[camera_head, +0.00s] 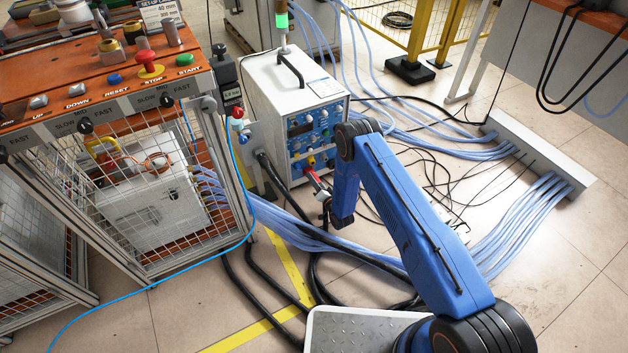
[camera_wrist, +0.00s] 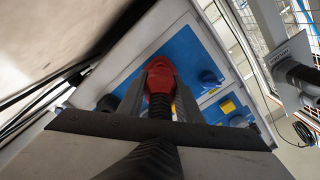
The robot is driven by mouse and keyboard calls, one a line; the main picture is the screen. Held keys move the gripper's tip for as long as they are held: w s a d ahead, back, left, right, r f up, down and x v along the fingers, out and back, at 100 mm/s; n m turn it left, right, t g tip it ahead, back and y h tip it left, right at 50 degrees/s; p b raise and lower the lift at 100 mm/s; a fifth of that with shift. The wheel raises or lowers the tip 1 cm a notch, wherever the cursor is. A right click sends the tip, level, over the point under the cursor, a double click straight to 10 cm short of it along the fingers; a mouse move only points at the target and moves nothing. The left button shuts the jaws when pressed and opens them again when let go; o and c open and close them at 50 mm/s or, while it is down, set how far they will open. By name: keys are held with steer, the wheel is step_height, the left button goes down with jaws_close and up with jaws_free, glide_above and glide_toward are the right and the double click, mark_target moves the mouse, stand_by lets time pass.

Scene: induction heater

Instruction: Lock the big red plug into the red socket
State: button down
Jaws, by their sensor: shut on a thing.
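The big red plug (camera_wrist: 160,76) is between the two fingers of my gripper (camera_wrist: 158,98) in the wrist view, with its thick black cable running back toward the camera. My gripper is shut on the plug. The plug's nose points at the blue front panel (camera_wrist: 192,52) of the white heater unit. In the head view my gripper (camera_head: 324,194) is low in front of this panel, and the red plug (camera_head: 315,180) shows just beyond it. I cannot make out the red socket apart from the plug, nor tell how far the plug is seated.
The white heater unit (camera_head: 268,86) stands on the floor. Left of it is a caged bench (camera_head: 150,190) with an orange control top. Blue hoses (camera_head: 290,236) and black cables lie around the unit's base.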

steer(key=c, duration=1.2)
jaws_free()
steer(key=v, duration=1.7)
steer(key=shift+s+d, duration=0.15)
